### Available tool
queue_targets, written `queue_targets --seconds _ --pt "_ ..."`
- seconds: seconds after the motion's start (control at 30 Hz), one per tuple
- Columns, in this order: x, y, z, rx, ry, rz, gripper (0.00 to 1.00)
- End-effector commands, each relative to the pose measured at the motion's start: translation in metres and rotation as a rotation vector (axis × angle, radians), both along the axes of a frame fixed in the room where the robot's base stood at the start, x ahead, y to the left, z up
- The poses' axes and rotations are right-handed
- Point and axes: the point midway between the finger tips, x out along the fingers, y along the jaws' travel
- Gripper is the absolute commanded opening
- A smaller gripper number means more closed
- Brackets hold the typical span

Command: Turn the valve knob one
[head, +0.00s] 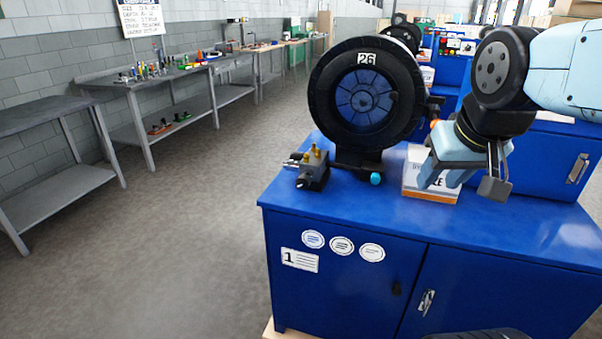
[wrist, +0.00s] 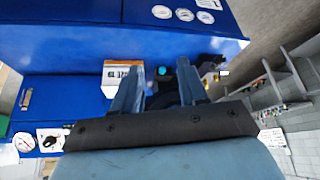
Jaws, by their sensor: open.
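A small round teal knob (head: 376,178) sits at the foot of the black reel, near the front of the blue cabinet marked 1 (head: 340,285). A dark valve-like fitting with brass parts (head: 314,168) stands to its left on the cabinet top. I cannot tell for certain which of these is valve knob one. My gripper (head: 458,184) is open and empty, above the cabinet top to the right of the teal knob. In the wrist view the teal knob (wrist: 161,70) shows between the fingertips (wrist: 158,68), apart from them and farther off.
A large black reel numbered 26 (head: 366,58) stands behind the knob. A white and orange box (head: 412,180) stands beside my gripper, partly hidden by it. The cabinet top's front right is clear. Grey workbenches (head: 130,90) line the left wall.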

Motion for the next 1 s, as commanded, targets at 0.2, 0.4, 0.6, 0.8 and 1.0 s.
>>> queue_targets --seconds 0.2,0.4,0.6,0.8,1.0 --pt "0.000 0.000 0.000 0.000 0.000 0.000 0.43" --pt "0.000 0.000 0.000 0.000 0.000 0.000 0.45" --pt "0.019 0.011 -0.002 0.031 -0.025 0.027 0.65" --pt "0.078 0.052 -0.009 0.137 -0.119 0.083 0.70" --pt "0.141 0.102 -0.022 0.246 -0.228 0.091 0.70"
